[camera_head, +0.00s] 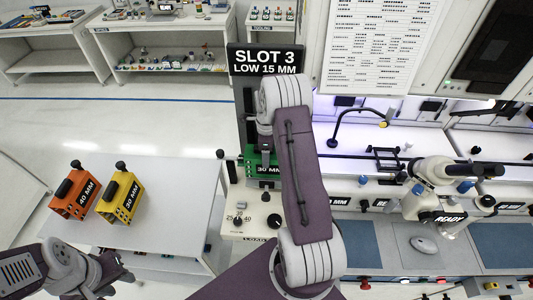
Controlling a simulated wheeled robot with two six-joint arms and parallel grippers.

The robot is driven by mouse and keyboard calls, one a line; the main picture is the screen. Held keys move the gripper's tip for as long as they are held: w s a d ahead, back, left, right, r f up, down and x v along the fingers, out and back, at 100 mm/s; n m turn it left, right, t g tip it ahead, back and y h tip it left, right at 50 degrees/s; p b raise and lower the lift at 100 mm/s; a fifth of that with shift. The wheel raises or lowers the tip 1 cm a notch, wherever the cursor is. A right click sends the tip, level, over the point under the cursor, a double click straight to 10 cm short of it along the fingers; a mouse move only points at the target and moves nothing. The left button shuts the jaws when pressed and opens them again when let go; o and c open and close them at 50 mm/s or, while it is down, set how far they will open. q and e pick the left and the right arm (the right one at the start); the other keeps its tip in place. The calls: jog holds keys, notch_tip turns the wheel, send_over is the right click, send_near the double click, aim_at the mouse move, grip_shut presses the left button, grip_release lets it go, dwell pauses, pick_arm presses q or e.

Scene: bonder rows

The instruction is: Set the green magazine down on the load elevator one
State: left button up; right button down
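The green magazine (254,170), with a partly covered label ending in "MM", stands upright below the "SLOT 3 LOW 15 MM" sign. It is at the load elevator (248,222), whose pale front panel has a dial and number marks. My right arm crosses in front and hides the magazine's right part. The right gripper (265,143) is mostly hidden behind that arm, at the top of the magazine; its fingers cannot be made out. I cannot tell whether the magazine rests on the elevator. My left gripper (112,270) is open and empty at the lower left, away from the magazine.
An orange 40 MM magazine (74,194) and a yellow 30 MM magazine (121,196) stand on a white table (175,210) at left. The slot sign (265,60) rises behind the elevator. A microscope (440,185) stands on the bench at right. The floor at upper left is clear.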

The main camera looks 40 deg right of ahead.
jog(key=shift+f+b, duration=0.3)
jog(key=shift+f, duration=0.1)
jog(key=shift+f, duration=0.35)
dwell(0.3)
jog(key=shift+c, duration=0.8)
grip_release()
jog(key=shift+r, duration=0.1)
jog(key=shift+r+b, duration=0.4)
jog(key=shift+b, duration=0.1)
notch_tip(320, 180, up, 8)
jog(key=shift+r+b, duration=0.1)
jog(key=shift+b, duration=0.95)
